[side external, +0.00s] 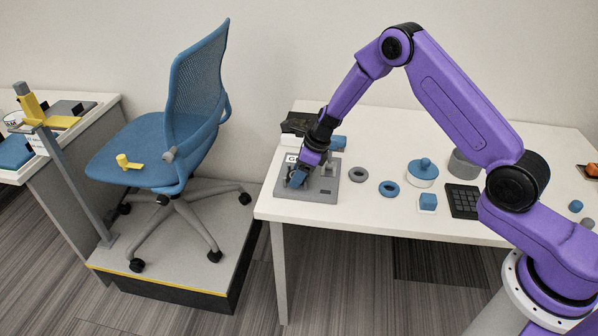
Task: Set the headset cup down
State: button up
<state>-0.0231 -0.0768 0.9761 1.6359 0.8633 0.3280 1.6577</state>
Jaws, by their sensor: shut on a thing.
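My gripper (301,172) points down over the left end of the white table (400,130). The fingers partly cover the cup. The cup is at a grey fixture plate (322,195) with upright posts. I cannot tell whether the cup touches the plate or hangs just above it.
A dark box (296,124) is behind the gripper. A blue chair (135,150) stands left.

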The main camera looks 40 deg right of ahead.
jog(key=o, duration=1.2)
jog(key=shift+f, duration=0.1)
jog(key=v, duration=1.2)
